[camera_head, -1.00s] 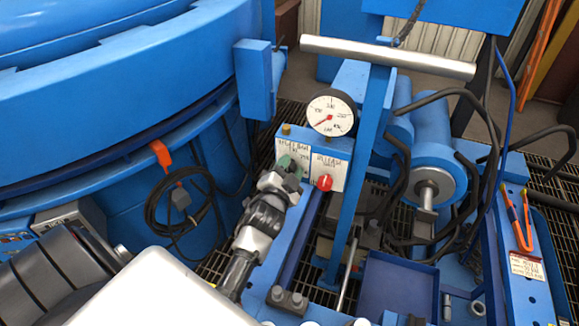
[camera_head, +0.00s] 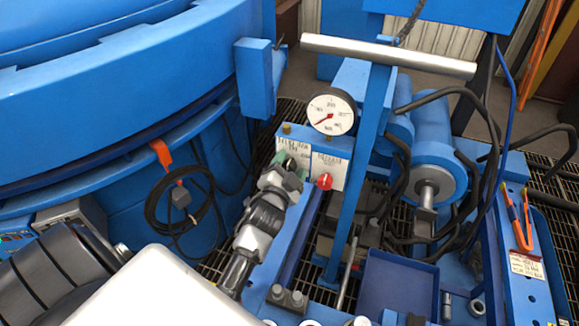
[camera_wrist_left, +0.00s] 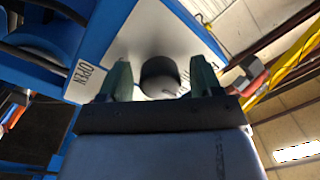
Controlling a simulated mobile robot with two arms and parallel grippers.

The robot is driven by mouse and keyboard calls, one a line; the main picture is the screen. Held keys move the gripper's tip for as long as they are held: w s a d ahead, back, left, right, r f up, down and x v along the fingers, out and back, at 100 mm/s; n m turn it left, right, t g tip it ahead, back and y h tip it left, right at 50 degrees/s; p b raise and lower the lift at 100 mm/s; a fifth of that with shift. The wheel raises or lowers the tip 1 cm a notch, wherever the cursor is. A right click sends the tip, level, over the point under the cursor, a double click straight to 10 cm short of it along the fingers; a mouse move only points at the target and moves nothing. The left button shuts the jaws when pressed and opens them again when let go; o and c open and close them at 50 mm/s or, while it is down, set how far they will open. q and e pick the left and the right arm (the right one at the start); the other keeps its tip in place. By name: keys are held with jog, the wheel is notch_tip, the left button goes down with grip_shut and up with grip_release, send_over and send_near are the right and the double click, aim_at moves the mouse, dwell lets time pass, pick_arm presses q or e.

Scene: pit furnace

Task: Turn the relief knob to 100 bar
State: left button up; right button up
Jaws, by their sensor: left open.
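A dark round knob (camera_wrist_left: 160,75) sits on a white plate in the left wrist view. My left gripper (camera_wrist_left: 162,78) is open, with one green-tipped finger on each side of this knob. I cannot tell whether the fingers touch it. In the head view my left gripper (camera_head: 291,166) reaches the left white label plate (camera_head: 293,149) on the blue block and hides the knob there. The plate's small lettering is hard to read. A pressure gauge (camera_head: 332,111) stands above, its red needle pointing to the lower left. My right gripper is not in view.
A red knob (camera_head: 325,181) sits close to the right of my left gripper. A blue upright post (camera_head: 359,170) with a silver crossbar (camera_head: 388,57) rises further right. The large blue vessel (camera_head: 110,100) fills the left.

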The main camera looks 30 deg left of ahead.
pick_arm(q)
jog(key=v, duration=1)
jog(key=shift+s, duration=0.45)
